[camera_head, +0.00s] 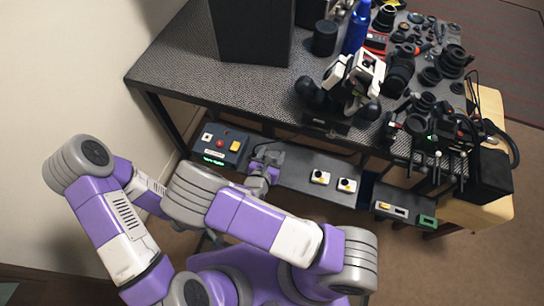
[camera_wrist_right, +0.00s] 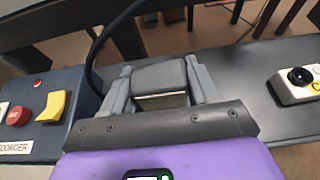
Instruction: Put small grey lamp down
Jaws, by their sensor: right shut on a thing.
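My right gripper (camera_head: 265,162) is over the narrow dark shelf (camera_head: 300,168) in front of the table, just right of the recorder box. In the right wrist view its two fingers (camera_wrist_right: 162,90) are shut on a small grey block-shaped thing, the small grey lamp (camera_wrist_right: 160,74), which has a pale strip on its near edge. In the head view the lamp is hard to tell apart from the grey fingers. I cannot tell whether its underside touches the shelf. My left arm is folded at the left, and its gripper does not show.
The recorder box (camera_head: 219,145) with red and yellow buttons stands close left of the gripper. Small button boxes (camera_head: 320,177) sit to the right on the shelf. A black cable (camera_wrist_right: 112,28) runs behind the fingers. The textured table (camera_head: 185,60) behind holds several lenses and tools at right.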

